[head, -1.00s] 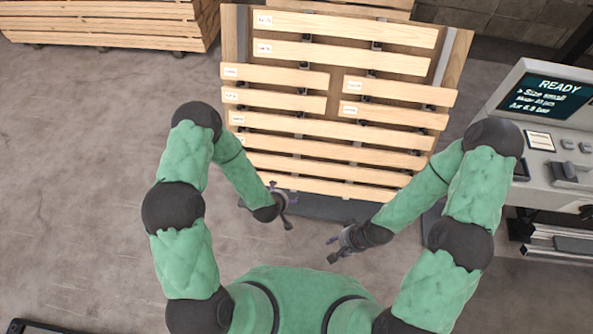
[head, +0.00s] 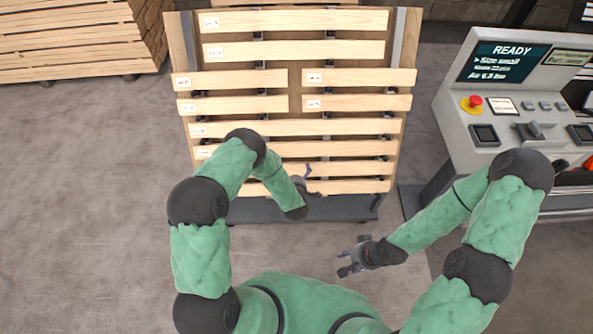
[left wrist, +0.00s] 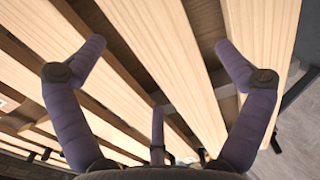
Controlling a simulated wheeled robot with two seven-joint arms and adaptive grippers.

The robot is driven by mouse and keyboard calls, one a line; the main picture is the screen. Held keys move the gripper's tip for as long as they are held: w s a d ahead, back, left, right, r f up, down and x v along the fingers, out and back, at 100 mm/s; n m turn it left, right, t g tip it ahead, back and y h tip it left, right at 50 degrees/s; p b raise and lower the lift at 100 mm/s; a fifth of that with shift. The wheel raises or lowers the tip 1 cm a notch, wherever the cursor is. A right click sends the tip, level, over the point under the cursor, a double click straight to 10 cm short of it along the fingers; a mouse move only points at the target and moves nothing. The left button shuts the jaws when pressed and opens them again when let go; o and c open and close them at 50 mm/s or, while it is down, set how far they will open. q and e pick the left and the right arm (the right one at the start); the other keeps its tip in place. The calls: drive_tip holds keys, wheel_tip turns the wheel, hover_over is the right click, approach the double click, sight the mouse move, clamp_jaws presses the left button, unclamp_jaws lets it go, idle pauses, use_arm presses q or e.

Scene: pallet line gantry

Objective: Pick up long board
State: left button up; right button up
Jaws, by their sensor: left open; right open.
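Long pale wooden boards lie in rows on a tilted rack; one long board (head: 300,21) is at the top and another long board (head: 295,128) is below the short ones. My left gripper (head: 305,183) is over the lower boards, and my arm partly hides them. In the left wrist view my left gripper (left wrist: 162,60) is open and empty, its fingers spread over a board (left wrist: 165,50) that runs between them. I cannot tell whether they touch the wood. My right gripper (head: 350,262) is open and empty over the floor in front of the rack.
Short boards (head: 358,79) sit in the rack's middle rows. A control console (head: 500,110) with a READY screen stands on the right. A stack of lumber (head: 75,40) is at the upper left. The floor (head: 90,200) at left is clear.

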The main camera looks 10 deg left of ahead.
sight(296, 168)
use_arm(q)
drive_tip(key=x, duration=0.1)
drive_tip(key=b+x, duration=0.2)
drive_tip(key=x, duration=0.1)
drive_tip(key=shift+w+d, duration=0.2)
drive_tip(key=shift+d, duration=0.15)
drive_tip(key=shift+w+a+f, duration=0.15)
drive_tip(key=shift+w+f, duration=0.05)
drive_tip(key=shift+w, duration=0.2)
drive_tip(key=shift+r, duration=0.1)
drive_tip(key=c, duration=1.5)
